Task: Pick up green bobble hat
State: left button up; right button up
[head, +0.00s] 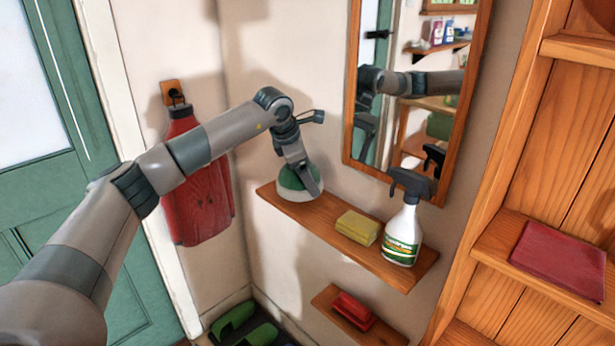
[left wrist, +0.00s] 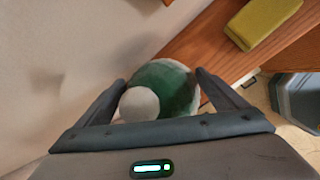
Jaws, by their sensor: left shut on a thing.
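The green bobble hat (head: 293,186) has a pale brim and is at the left end of the upper wooden shelf (head: 340,243) in the head view. My left gripper (head: 304,180) comes down on it from above and is shut on it. In the left wrist view the hat (left wrist: 168,90) sits between the two dark fingers, with its white bobble towards the camera. I cannot tell whether the brim still touches the shelf. My right gripper is not in view.
A yellow sponge (head: 357,228) and a white spray bottle (head: 404,232) stand to the right on the same shelf. A mirror (head: 480,80) hangs above. A red item (head: 352,310) lies on a lower shelf. A red hot-water bottle (head: 195,200) hangs left.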

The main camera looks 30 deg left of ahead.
aim_at(308, 165)
pick_arm(q)
notch_tip(308, 165, up, 3)
jog(key=shift+r+p, duration=0.2)
jog(key=shift+p, duration=0.4)
jog(key=shift+s+a+r, duration=0.1)
jog(key=shift+s, duration=0.2)
jog(key=s+a+b, duration=0.3)
jog(key=s, duration=0.6)
jog(key=s+a+b, duration=0.3)
jog(key=s+b, duration=0.1)
jog(key=s, duration=0.5)
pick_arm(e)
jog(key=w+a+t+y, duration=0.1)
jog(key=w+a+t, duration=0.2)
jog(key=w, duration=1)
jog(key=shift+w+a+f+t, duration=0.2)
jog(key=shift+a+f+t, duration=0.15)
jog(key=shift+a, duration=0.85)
